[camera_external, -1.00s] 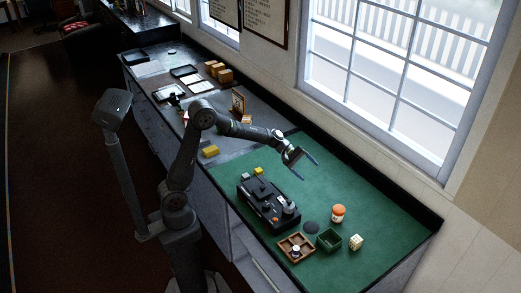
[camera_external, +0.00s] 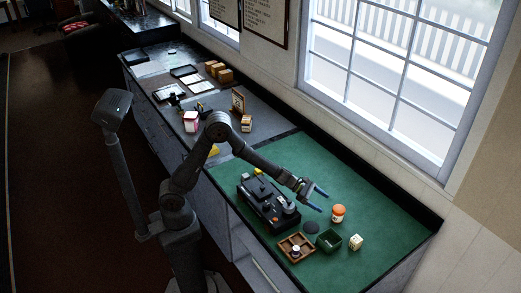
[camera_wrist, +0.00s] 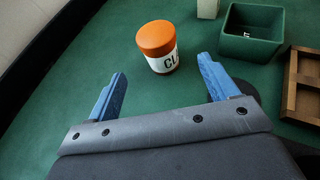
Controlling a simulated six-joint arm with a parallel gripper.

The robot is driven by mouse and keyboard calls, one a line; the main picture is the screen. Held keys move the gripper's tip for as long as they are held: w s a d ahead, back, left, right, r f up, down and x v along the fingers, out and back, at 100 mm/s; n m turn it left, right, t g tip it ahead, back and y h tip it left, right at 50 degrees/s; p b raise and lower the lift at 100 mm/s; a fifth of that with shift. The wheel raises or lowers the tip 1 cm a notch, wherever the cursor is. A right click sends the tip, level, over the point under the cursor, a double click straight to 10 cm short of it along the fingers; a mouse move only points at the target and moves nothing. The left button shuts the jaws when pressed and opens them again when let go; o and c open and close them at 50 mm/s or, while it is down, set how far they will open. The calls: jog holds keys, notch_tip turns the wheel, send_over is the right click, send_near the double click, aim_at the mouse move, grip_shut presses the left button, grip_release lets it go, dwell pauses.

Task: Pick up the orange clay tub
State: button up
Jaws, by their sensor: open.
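The orange clay tub (camera_external: 338,213) stands upright on the green mat, to the right of my gripper (camera_external: 317,198). In the wrist view the tub (camera_wrist: 157,46) has an orange lid and a white label with dark letters, partly cut off by the tub's curve. My gripper (camera_wrist: 161,92) is open and empty, its two blue fingers spread apart. The tub lies beyond the fingertips, roughly between their lines, and apart from them.
A dark green bin (camera_external: 329,240), a wooden divided tray (camera_external: 284,250), a pale cube (camera_external: 355,242) and a dark round disc (camera_external: 311,227) lie near the tub. A black lever device (camera_external: 258,208) stands left of them. The mat (camera_external: 385,215) is clear right of the tub.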

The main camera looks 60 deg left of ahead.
aim_at(338, 212)
jog(key=x, duration=1)
jog(key=shift+r, duration=0.1)
jog(key=c, duration=1.3)
jog(key=shift+o, duration=0.2)
